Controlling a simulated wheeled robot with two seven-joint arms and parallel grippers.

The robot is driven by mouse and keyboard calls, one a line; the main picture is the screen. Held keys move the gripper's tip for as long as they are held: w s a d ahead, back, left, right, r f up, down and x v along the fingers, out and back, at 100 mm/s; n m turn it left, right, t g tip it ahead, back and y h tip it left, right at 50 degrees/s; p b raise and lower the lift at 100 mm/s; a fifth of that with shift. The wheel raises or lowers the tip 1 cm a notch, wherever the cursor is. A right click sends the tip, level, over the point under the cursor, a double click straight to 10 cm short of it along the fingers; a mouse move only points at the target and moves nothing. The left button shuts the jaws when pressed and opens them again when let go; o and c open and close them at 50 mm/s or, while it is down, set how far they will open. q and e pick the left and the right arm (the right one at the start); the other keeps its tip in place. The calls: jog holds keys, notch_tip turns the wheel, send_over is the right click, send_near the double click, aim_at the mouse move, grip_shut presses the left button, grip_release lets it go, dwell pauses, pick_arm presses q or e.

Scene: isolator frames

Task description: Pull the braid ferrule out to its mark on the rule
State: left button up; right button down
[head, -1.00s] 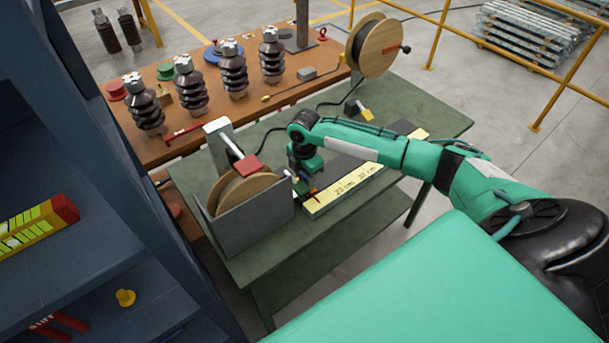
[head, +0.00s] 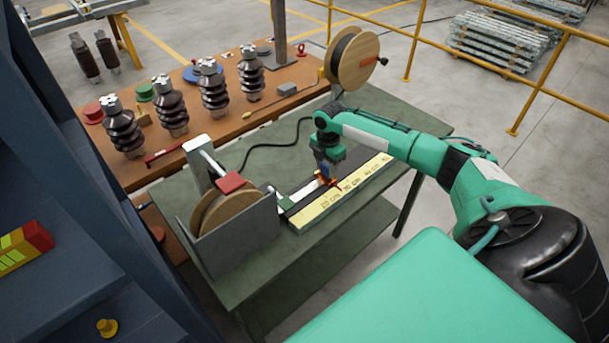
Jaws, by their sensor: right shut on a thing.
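My right gripper (head: 328,182) is shut on the small orange braid ferrule (head: 331,182), which its fingers partly hide. It is just above the dark strip beside the yellow rule (head: 318,211), roughly level with the 20 to 30 cm labels. A pale braid (head: 301,193) runs from the reel box toward the gripper. The wooden reel (head: 232,207) sits in a grey box (head: 238,243) at the left end of the rule. The exact mark under the ferrule cannot be read. My left gripper is not in view.
A red block (head: 230,182) on a white arm is above the reel. A second reel (head: 354,56) stands at the back of the green table (head: 262,158). Several brown insulators (head: 171,108) stand on the brown bench. A blue shelf (head: 60,200) is close at left.

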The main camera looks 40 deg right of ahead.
jog(key=d+b, duration=0.1)
jog(key=d, duration=0.3)
jog(key=d+b, duration=0.2)
jog(key=d, duration=0.3)
jog(key=w+d+b, duration=0.1)
jog(key=d, duration=0.4)
jog(key=shift+f+b, duration=0.1)
jog(key=shift+b, duration=0.25)
jog(key=shift+d, duration=0.45)
jog(key=c, duration=0.8)
grip_release()
jog(key=shift+c, duration=0.2)
